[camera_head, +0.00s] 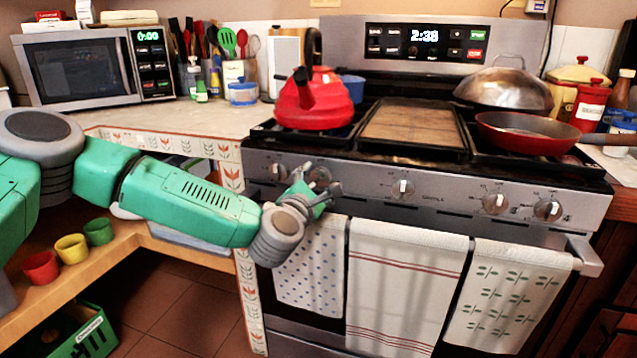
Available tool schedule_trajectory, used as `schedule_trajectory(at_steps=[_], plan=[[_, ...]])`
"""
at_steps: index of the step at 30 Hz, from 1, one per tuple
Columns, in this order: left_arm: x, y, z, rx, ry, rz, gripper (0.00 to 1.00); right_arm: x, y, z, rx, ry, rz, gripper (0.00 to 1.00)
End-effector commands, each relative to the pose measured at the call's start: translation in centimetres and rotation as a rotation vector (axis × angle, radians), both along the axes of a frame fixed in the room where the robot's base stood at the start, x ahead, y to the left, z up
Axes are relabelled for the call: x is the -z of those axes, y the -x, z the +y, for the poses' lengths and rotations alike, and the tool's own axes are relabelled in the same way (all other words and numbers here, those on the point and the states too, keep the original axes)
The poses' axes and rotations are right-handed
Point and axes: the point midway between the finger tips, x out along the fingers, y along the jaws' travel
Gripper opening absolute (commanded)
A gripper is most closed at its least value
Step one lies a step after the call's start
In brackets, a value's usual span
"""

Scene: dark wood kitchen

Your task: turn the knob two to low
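The stove front has a row of several silver knobs. Knob two (320,175), second from the left, is partly hidden by my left gripper (324,188), so its setting cannot be read. My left arm comes in from the left and its gripper is right at this knob. Whether the fingers touch the knob, and how far apart they are, is too small to tell. Knob one (278,171) is just to the left, and the middle knob (402,189) is to the right with its pointer upright. My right gripper is not in view.
A red kettle (316,100) stands on the left burner above the knobs. A red pan (527,134) is on the right burner. Towels (405,285) hang from the oven handle just below the gripper. A tiled counter edge (190,145) lies behind my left arm.

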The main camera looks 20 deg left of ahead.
Motion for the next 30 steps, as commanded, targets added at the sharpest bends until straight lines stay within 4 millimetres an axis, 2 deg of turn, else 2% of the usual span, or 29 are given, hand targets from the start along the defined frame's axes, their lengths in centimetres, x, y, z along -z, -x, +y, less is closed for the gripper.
schedule_trajectory(at_steps=[5,8,21,25,30], plan=[[-0.3,0.2,0.0,0.0,0.0,-0.004,0.6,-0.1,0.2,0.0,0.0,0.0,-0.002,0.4],[-0.3,1.0,0.0,0.001,0.001,-0.004,0.6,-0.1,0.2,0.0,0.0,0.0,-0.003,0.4],[-0.1,9.6,0.5,0.001,0.001,0.0,0.6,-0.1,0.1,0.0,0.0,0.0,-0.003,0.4],[0.0,11.1,0.5,0.001,0.001,0.001,0.6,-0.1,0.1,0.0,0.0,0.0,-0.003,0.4],[0.0,11.9,0.6,-0.001,0.001,-0.001,0.6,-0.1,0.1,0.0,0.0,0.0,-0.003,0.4]])
